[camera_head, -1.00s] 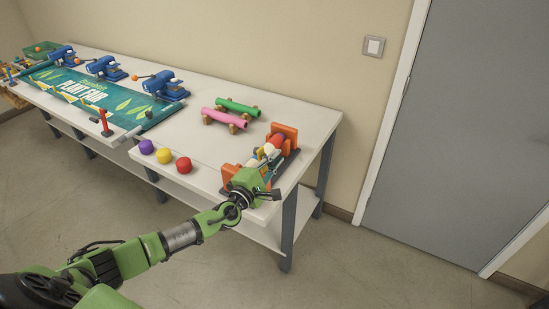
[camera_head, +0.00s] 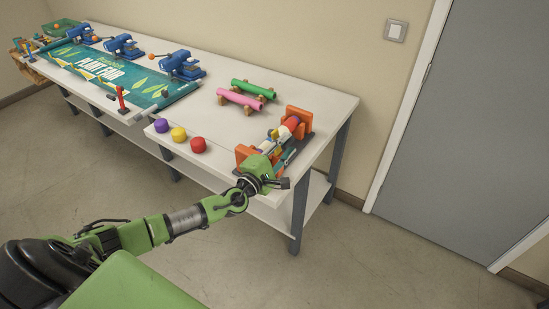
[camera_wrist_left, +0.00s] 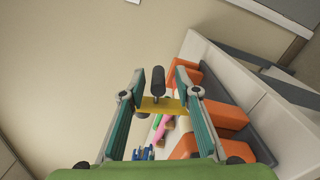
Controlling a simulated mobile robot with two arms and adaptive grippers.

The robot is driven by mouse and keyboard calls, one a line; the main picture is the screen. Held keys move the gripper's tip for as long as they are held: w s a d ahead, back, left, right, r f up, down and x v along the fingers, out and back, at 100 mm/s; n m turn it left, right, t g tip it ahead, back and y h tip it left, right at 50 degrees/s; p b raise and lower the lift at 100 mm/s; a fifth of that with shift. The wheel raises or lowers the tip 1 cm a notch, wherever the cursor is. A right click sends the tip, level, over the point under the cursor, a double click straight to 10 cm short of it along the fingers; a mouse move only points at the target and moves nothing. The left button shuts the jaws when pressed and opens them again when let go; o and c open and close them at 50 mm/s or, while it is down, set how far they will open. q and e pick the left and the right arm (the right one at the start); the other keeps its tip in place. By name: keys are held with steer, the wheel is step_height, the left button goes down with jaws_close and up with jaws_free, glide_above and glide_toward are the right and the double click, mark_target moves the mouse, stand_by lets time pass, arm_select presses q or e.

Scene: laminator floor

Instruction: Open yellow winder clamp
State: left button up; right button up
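The yellow winder clamp (camera_wrist_left: 172,106) shows in the left wrist view as a yellow bar with a dark upright handle (camera_wrist_left: 158,80). It lies between my two teal fingers. My left gripper (camera_wrist_left: 160,76) is open, with a finger on each side of the handle and gaps beside it. I cannot tell whether the fingers touch the yellow bar. In the head view my left gripper (camera_head: 281,163) is at the front of the winder with orange end blocks (camera_head: 299,119), at the table's right end. The clamp cannot be made out clearly there. My right gripper is not in view.
Purple, yellow and red round pieces (camera_head: 198,145) stand left of the winder on the white table (camera_head: 220,130). Pink and green rolls (camera_head: 246,98) lie behind them. Blue machines (camera_head: 181,65) and a green banner (camera_head: 110,72) fill the left. Floor is clear to the right.

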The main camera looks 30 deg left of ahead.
arm_select(q)
steer(key=s, duration=0.9)
steer(key=shift+s+a, duration=0.35)
steer(key=shift+s, duration=0.05)
